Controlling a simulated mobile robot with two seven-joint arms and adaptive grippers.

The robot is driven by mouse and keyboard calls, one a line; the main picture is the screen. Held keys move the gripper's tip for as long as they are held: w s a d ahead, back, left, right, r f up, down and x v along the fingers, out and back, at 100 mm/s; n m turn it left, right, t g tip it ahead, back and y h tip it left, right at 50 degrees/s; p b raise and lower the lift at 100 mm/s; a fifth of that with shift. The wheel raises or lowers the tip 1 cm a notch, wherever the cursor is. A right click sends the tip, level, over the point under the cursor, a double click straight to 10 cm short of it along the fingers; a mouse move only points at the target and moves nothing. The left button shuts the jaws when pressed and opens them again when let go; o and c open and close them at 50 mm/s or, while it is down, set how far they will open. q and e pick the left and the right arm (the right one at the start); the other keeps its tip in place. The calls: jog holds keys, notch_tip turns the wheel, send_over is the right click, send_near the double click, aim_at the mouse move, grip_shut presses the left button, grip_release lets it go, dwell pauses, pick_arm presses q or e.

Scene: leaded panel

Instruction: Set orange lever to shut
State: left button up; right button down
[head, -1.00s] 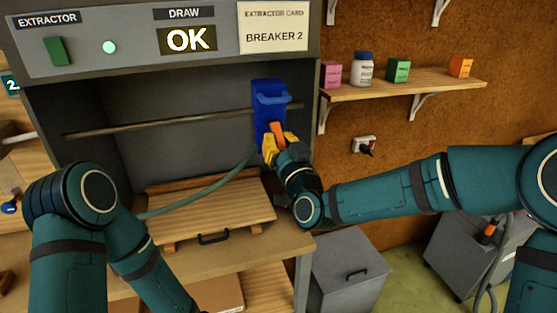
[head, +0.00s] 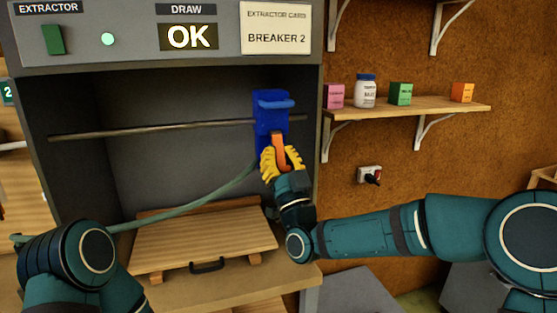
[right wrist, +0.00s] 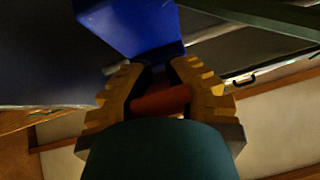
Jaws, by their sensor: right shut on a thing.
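The orange lever (head: 277,147) is on the front of a blue box (head: 270,106) mounted on the horizontal rod inside the extractor cabinet. The lever hangs downward from the box in the head view. My right gripper (head: 281,161) has its yellow fingers shut around the lever's lower part. In the right wrist view, the orange lever (right wrist: 160,102) lies between the two yellow fingers (right wrist: 160,91), with the blue box (right wrist: 131,25) just beyond. My left arm is at the lower left of the head view; its gripper is not visible.
A green hose (head: 190,204) runs from the blue box toward the lower left. A wooden board (head: 200,240) lies below in the cabinet. A metal rod (head: 150,128) crosses it. A shelf (head: 440,111) with several small containers is on the right wall. The panel display (head: 188,37) reads OK.

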jog(key=shift+w+t, duration=0.2)
jog(key=shift+t, duration=0.3)
jog(key=shift+y, duration=0.3)
jog(key=c, duration=0.9)
grip_release()
jog(key=shift+c, duration=0.2)
jog(key=shift+a, duration=0.1)
jog(key=v, duration=1.2)
jog(key=shift+f, duration=0.1)
